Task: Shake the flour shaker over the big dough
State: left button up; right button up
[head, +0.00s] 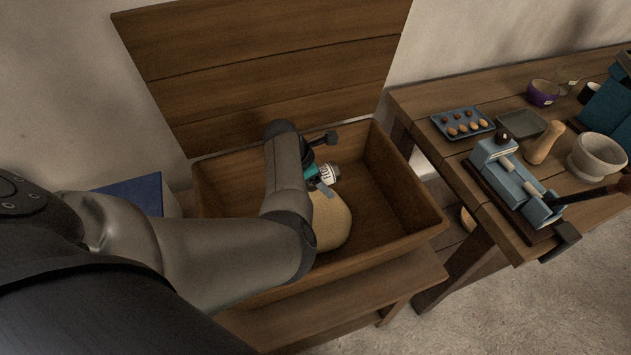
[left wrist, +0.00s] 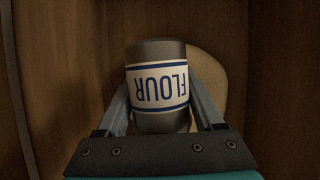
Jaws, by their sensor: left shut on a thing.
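The flour shaker (left wrist: 158,88) is a dark grey cylinder with a white label reading FLOUR in blue, upside down in the left wrist view. My left gripper (head: 318,184) is shut on it, one finger on each side. In the head view the flour shaker (head: 330,174) is held inside the wooden trough, just above the big dough. The big dough (head: 331,222) is a pale tan lump on the trough floor, partly hidden by my left arm. It also shows behind the shaker in the left wrist view (left wrist: 208,90). My right gripper is not in view.
The wooden trough (head: 405,183) has high walls and a raised lid (head: 265,60) behind. A table to the right holds an egg tray (head: 463,123), a mortar (head: 597,155), a blue device (head: 515,180) and a purple bowl (head: 543,92). The trough's right side is clear.

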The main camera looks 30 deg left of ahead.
pick_arm(q)
jog(key=shift+w+r+t+h, duration=0.25)
jog(key=shift+r+t+h, duration=0.1)
jog(key=shift+t+h, duration=0.35)
jog(key=shift+w+d+t, duration=0.1)
jog(key=shift+w+t, duration=0.05)
jog(key=shift+t, duration=0.35)
jog(key=shift+w+d+t+h+b, duration=0.2)
jog(key=shift+w+t+h+b, duration=0.05)
jog(key=shift+t+h+b, duration=0.3)
jog(key=shift+w+d+t+h+b, duration=0.2)
jog(key=shift+t+h+b, duration=0.1)
jog(key=shift+t+h, duration=0.25)
jog(key=shift+w+r+t, duration=0.1)
jog(key=shift+r+t, duration=0.15)
jog(key=shift+t, duration=0.25)
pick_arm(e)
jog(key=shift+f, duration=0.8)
pick_arm(q)
jog(key=shift+d, duration=0.1)
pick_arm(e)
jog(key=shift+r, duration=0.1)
